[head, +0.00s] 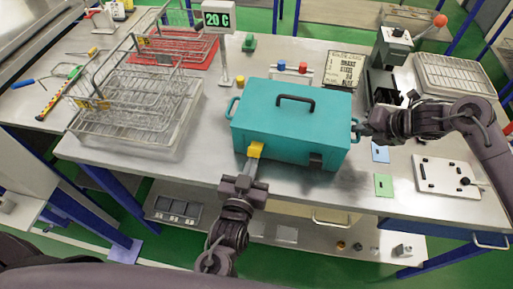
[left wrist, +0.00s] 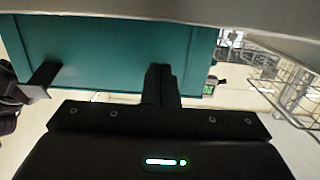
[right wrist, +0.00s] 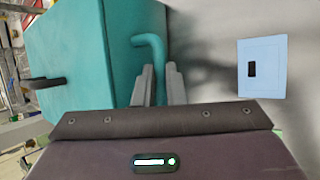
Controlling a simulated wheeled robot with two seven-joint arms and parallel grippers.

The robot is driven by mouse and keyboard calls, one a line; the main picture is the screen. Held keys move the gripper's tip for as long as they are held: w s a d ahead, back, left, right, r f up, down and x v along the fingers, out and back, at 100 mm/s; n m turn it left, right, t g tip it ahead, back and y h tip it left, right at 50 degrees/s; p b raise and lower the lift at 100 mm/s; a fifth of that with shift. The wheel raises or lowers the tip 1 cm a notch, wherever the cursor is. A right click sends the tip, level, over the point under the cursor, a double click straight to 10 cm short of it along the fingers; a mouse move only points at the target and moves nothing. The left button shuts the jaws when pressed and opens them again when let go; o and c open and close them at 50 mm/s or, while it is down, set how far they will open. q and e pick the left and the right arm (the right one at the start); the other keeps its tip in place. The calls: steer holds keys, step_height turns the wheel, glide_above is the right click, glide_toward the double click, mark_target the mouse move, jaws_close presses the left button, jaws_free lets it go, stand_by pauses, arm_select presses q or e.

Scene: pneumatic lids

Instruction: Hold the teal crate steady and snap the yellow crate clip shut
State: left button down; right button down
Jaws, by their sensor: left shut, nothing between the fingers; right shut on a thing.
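The teal crate (head: 275,125) stands upright on the steel bench with its lid down and a black handle (head: 295,100) on top. The yellow crate clip (head: 255,149) is on the front face, left of the middle. My left gripper (head: 252,165) is shut and empty, its fingertips at the clip; they look to touch it, but the exact contact is hidden. The left wrist view shows the crate's teal face (left wrist: 110,60) close by. My right gripper (head: 362,131) is shut on the crate's right side handle (right wrist: 152,50), which shows between its fingers in the right wrist view.
Wire baskets (head: 135,100) stand on the left of the bench. A display post reading 20 C (head: 218,20) stands behind the crate. A blue card (head: 380,152), a green card (head: 383,185) and a white plate (head: 445,175) lie on the right. The bench's front strip is mostly clear.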

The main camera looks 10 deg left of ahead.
mark_target(254, 149)
arm_select(q)
steer(key=shift+r, duration=0.6)
stand_by(0.7)
steer(key=shift+w+r, duration=0.3)
steer(key=shift+r, duration=0.6)
stand_by(1.2)
steer(key=shift+w+r, duration=0.35)
steer(key=shift+r, duration=0.1)
stand_by(0.8)
steer(key=shift+w+d+r, duration=0.1)
steer(key=shift+w+r, duration=0.1)
steer(key=shift+w, duration=0.25)
stand_by(0.7)
steer(key=shift+s, duration=0.1)
steer(key=shift+s, duration=2.45)
steer(key=shift+s+a, duration=0.2)
steer(key=shift+s, duration=0.3)
steer(key=s+r, duration=0.1)
steer(key=s, duration=1)
steer(key=shift+a+r, duration=0.15)
steer(key=shift+a, duration=0.15)
